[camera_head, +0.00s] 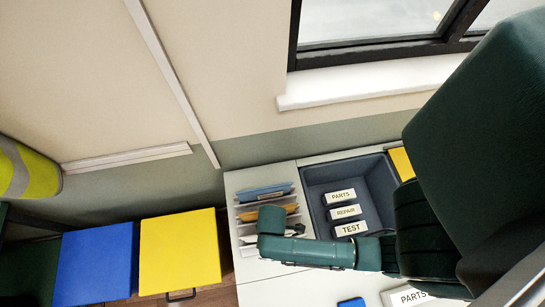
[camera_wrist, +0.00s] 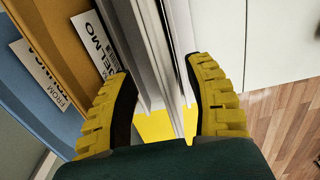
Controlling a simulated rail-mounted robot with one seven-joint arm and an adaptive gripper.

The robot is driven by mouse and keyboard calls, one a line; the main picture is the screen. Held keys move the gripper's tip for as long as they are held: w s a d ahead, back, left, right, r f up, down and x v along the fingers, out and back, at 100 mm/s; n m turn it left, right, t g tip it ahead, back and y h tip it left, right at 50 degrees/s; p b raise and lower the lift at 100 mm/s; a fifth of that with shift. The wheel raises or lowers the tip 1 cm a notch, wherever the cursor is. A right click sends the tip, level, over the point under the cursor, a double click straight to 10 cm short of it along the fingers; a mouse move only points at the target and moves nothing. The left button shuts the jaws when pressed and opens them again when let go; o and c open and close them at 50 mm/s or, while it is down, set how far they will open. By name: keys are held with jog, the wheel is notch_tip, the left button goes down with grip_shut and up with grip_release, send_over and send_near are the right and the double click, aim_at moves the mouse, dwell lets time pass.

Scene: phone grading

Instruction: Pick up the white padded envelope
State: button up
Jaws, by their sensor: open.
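My gripper (camera_wrist: 165,110) is open, its two yellow ribbed fingers apart at the rack. Thin pale upright edges (camera_wrist: 160,50) run between the fingers. I cannot tell which of these is the white padded envelope and which are rack dividers. In the head view a small white piece (camera_head: 294,230) shows in the rack beside my arm, below the orange envelope. It may be part of the white envelope; my arm hides the rest. The fingers are not visible in the head view.
An orange envelope (camera_wrist: 60,30) and a blue envelope (camera_wrist: 28,82) stand left of my gripper. The white rack (camera_head: 233,215) is on a pale counter, left of a grey bin (camera_head: 316,183) with labelled blocks. A yellow box (camera_head: 180,250) and a blue box (camera_head: 95,262) stand left.

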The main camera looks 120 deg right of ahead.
jog(key=f, duration=0.5)
jog(key=shift+a, duration=0.2)
jog(key=shift+c, duration=0.4)
grip_shut()
